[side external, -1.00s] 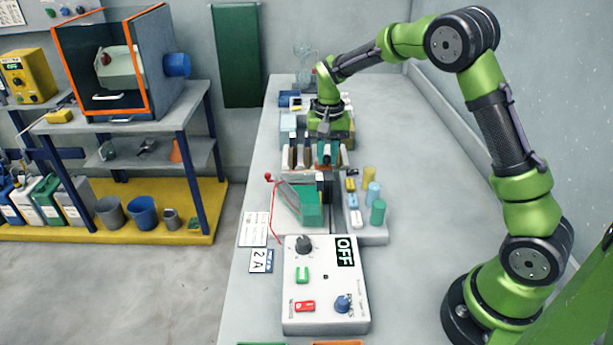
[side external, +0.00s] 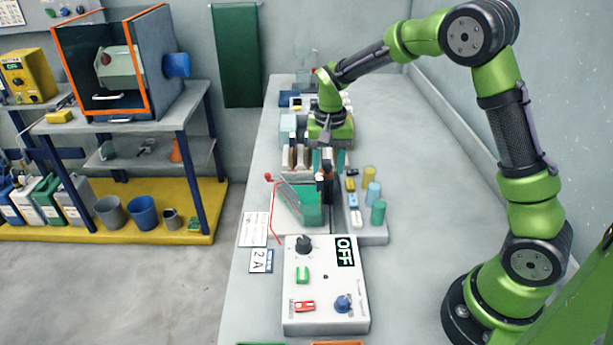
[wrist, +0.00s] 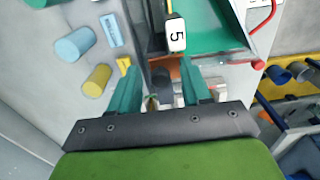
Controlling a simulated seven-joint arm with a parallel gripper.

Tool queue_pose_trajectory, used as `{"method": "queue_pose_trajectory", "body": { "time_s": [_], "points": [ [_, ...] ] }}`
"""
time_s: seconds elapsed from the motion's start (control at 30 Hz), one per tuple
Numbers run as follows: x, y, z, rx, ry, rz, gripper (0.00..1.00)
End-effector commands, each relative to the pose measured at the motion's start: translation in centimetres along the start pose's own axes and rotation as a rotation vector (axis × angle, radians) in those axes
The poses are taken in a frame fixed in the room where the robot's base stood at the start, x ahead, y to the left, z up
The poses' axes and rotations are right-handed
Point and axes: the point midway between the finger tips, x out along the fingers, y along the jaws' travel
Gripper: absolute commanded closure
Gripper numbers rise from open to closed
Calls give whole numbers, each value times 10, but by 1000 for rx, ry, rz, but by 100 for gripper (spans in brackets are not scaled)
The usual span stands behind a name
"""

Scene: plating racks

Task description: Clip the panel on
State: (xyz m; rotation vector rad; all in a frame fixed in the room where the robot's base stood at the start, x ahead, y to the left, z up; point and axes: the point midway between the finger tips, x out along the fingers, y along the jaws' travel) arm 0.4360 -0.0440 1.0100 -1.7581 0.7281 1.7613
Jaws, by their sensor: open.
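My gripper (side external: 328,164) is open, pointing down over the near side of a row of upright panels (side external: 299,158). In the wrist view its two teal fingers (wrist: 158,84) stand apart, with brown and grey pieces between and beyond them; I cannot tell whether they touch anything. A teal tank (side external: 312,211) with a clear wall stands just in front of the row. A red clip (side external: 268,177) with a red wire is at the tank's left; it also shows in the wrist view (wrist: 258,64). A white tag marked 5 (wrist: 176,36) lies ahead of the fingers.
A control box (side external: 325,310) reading OFF stands in front of the tank. Coloured cylinders (side external: 378,213) and small labelled pieces stand on a grey tray to the right. A card marked 2A (side external: 260,261) lies at left.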

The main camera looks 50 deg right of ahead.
Motion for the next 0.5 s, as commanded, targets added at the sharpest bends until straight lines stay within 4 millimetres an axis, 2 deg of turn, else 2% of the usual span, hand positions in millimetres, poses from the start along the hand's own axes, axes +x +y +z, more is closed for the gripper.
{"method": "queue_pose_trajectory", "body": {
  "time_s": [0.17, 0.27, 0.5],
  "points": [
    [-5, 0, -1, 0, 2, -1, 52],
    [-17, -1, -1, -1, 5, -3, 52],
    [-72, -1, -1, 0, 6, -5, 52]
  ]
}}
